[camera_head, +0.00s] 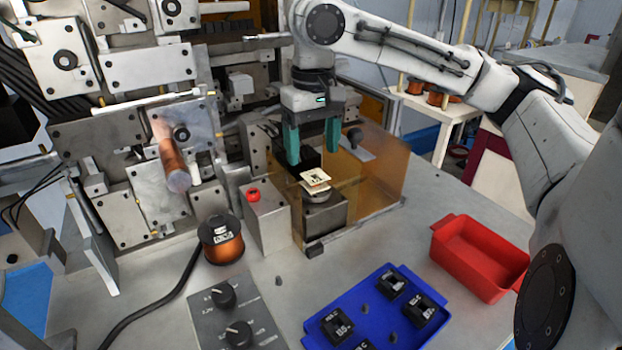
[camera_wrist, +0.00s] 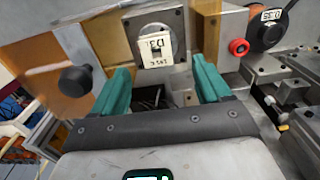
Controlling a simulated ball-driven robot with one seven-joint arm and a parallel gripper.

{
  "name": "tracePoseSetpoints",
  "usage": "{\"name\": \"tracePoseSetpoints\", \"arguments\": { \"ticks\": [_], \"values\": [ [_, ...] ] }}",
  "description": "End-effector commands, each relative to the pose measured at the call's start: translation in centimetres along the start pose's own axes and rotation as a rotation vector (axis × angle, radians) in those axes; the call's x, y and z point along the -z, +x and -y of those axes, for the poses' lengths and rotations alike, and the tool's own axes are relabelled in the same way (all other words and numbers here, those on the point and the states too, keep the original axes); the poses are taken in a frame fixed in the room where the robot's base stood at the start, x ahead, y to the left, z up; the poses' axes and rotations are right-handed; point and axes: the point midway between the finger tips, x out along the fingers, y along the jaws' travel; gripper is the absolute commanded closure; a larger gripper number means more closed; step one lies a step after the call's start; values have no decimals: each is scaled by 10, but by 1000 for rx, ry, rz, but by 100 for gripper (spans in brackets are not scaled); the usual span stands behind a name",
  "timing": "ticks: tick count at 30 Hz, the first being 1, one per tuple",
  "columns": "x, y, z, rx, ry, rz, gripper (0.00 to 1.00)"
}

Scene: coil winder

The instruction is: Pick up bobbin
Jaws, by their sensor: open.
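A cream square bobbin (camera_head: 315,178) with dark lettering sits on a round grey mount on top of a metal block. It also shows in the wrist view (camera_wrist: 155,45), beyond the fingertips and between their lines. My gripper (camera_head: 313,150) has two green fingers spread apart with nothing between them. It hangs above the bobbin, pointing down, with a gap to it. In the wrist view the green fingers (camera_wrist: 160,80) stand wide on both sides. Several black bobbins sit in a blue tray (camera_head: 352,300) at the front.
An amber transparent guard (camera_head: 375,180) stands right of the mount. A metal box with a red button (camera_head: 253,194) and a copper wire spool (camera_head: 220,240) are to its left. A red bin (camera_head: 480,257) is at the right. Bare table lies between the mount and the blue tray.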

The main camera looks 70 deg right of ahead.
Motion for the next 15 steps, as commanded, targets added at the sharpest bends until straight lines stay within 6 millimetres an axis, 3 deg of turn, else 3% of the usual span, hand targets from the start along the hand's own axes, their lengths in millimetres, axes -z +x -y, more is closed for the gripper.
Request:
{"name": "tracePoseSetpoints", "arguments": {
  "ticks": [8, 15],
  "values": [
    [0, 23, -1, -1, -1, -1, 23],
    [0, 57, -6, 0, -1, 0, 23]
  ]
}}
